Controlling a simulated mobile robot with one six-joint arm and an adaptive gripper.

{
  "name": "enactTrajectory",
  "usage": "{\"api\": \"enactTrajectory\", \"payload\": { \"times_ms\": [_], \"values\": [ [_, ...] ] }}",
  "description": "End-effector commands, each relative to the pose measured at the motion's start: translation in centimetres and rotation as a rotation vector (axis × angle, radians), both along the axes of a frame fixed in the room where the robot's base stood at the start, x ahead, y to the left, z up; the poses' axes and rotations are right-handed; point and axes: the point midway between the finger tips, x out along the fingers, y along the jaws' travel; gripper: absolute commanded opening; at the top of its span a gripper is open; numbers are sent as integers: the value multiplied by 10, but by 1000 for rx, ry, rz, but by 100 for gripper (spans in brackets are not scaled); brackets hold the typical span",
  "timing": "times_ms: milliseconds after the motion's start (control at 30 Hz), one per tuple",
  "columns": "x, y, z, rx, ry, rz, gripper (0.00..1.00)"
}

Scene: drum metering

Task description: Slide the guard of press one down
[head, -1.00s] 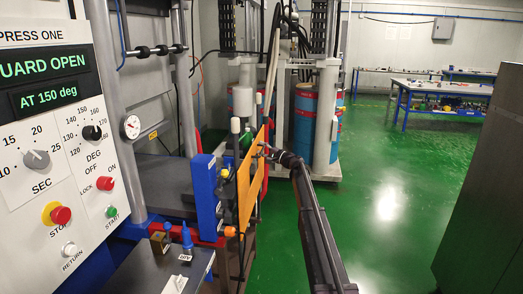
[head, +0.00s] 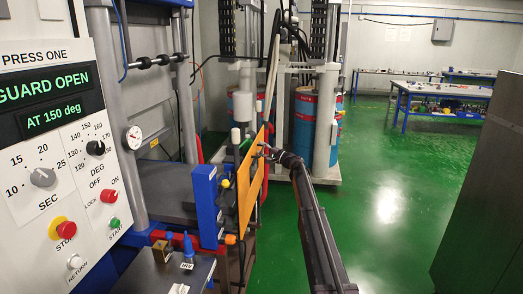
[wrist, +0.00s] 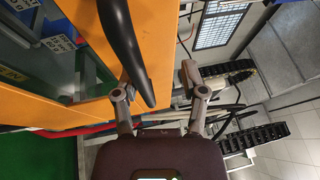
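The guard of press one is an orange panel (head: 250,184) with a window, seen nearly edge-on in the head view at the front of the press. In the wrist view the orange panel (wrist: 200,18) fills the upper left, with a black curved handle (wrist: 122,45) standing out from it. My gripper (wrist: 165,78) is at the handle, fingers apart. The handle's near end lies by the left finger, overlapping it in the picture; I cannot tell whether they touch. In the head view my gripper (head: 268,152) is at the panel's right face.
The PRESS ONE control panel (head: 62,165) reads GUARD OPEN, AT 150 deg. A blue post (head: 206,205) stands left of the guard. Blue drums (head: 304,115) stand behind. A grey cabinet (head: 482,190) is at the right. Green floor (head: 390,215) between is clear.

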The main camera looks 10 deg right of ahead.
Motion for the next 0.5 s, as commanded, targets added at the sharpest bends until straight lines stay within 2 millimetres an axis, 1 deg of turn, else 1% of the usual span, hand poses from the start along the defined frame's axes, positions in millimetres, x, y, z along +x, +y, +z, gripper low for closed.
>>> {"api": "enactTrajectory", "payload": {
  "times_ms": [200, 500],
  "values": [
    [-1, -3, 0, 1, 0, -2, 51],
    [-10, -12, -3, 1, 0, -2, 51]
  ]
}}
